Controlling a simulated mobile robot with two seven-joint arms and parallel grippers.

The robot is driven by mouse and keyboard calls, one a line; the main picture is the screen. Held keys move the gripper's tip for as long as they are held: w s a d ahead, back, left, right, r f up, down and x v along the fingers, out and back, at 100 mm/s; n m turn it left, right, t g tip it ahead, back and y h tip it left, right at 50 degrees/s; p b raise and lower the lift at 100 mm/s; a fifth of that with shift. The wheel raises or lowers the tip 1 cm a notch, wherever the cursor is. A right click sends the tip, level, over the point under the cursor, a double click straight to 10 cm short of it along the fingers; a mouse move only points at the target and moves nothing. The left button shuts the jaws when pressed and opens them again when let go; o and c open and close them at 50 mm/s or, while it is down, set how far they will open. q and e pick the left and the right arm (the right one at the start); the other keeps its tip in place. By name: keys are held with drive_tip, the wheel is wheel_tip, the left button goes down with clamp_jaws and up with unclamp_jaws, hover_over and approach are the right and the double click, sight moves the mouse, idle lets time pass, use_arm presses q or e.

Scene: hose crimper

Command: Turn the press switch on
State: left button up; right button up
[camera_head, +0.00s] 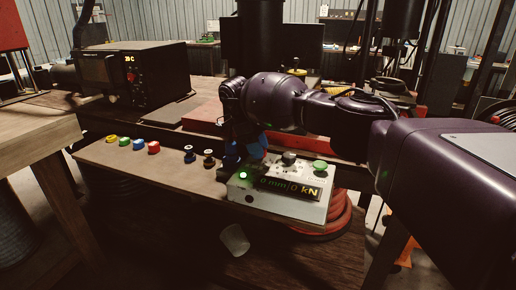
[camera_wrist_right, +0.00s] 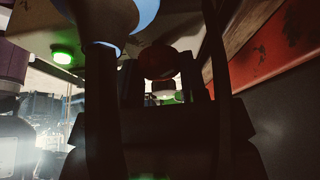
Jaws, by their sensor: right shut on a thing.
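The white press control box (camera_head: 260,204) stands at the right end of the wooden shelf. It has a lit green lamp (camera_head: 246,175), a dark knob (camera_head: 290,158), a green button (camera_head: 320,166) and a display reading 0 mm and 0 kN. My right gripper (camera_head: 257,148) is low at the box's far left edge, largely hidden by its wrist. In the right wrist view, dark fingers close around a round reddish knob (camera_wrist_right: 158,62); it is too dark to tell whether this is the press switch. A green light (camera_wrist_right: 63,57) glows at upper left there. My left gripper is out of view.
Several coloured knobs, including a red one (camera_head: 153,147), line the shelf (camera_head: 175,178) left of the box. A black device (camera_head: 135,75) stands behind. A white cup (camera_head: 234,238) is below the shelf edge. A wooden table (camera_head: 30,135) is at left.

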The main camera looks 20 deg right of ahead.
drive_tip(key=shift+f+m, duration=0.1)
drive_tip(key=shift+m, duration=0.5)
drive_tip(key=o, duration=0.9)
drive_tip(key=b+v, duration=0.2)
drive_tip(key=v, duration=0.9)
drive_tip(key=shift+w+d, duration=0.2)
drive_tip(key=shift+d, duration=0.05)
